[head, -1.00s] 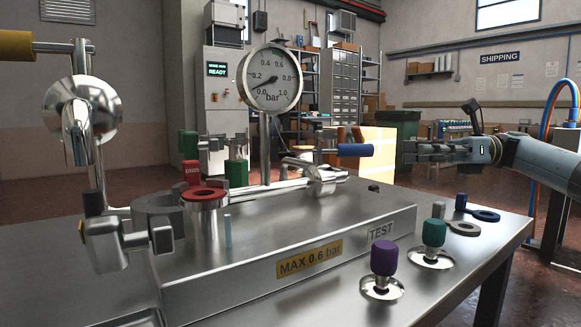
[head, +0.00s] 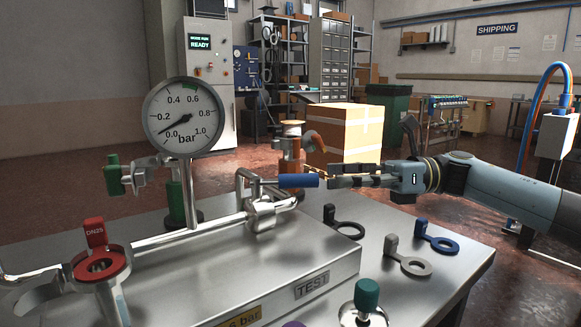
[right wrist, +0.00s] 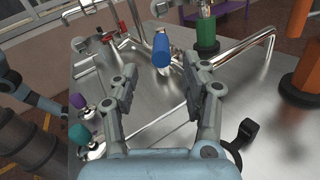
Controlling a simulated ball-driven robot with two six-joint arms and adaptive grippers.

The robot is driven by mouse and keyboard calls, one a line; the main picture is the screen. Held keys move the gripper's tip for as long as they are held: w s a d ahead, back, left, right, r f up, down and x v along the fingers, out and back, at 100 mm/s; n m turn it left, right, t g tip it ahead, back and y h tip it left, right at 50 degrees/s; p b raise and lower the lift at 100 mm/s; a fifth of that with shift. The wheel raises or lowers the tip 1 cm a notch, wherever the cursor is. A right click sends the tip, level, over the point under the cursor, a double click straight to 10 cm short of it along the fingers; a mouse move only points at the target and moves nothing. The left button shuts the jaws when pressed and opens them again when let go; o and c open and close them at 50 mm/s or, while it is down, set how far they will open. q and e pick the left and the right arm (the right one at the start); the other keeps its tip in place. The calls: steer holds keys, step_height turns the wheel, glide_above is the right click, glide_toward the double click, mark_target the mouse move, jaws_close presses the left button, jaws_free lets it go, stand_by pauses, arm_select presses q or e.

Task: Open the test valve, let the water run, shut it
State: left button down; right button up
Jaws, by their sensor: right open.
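The test valve has a blue lever handle (head: 299,181) on a chrome body (head: 262,211), at the right end of the pipe above the steel block. The plate marked TEST (head: 312,285) is on the block's front. My right gripper (head: 338,176) is open, its fingers pointing left at the handle's end. In the right wrist view, the blue handle (right wrist: 162,50) stands just ahead of the gap between the open fingers (right wrist: 160,85). I cannot tell whether they touch. The pressure gauge (head: 186,117) has its needle near the low end. My left gripper is not in view.
A red DN25 ring (head: 99,263) sits at the left. Black (head: 344,226), grey (head: 408,261) and blue (head: 436,240) ring tools lie on the right of the bench. A green-capped knob (head: 366,297) stands in front. A cardboard box (head: 345,135) is behind the bench.

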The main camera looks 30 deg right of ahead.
mark_target(284, 181)
steer(key=x, duration=1)
steer(key=shift+d, duration=0.1)
jaws_close()
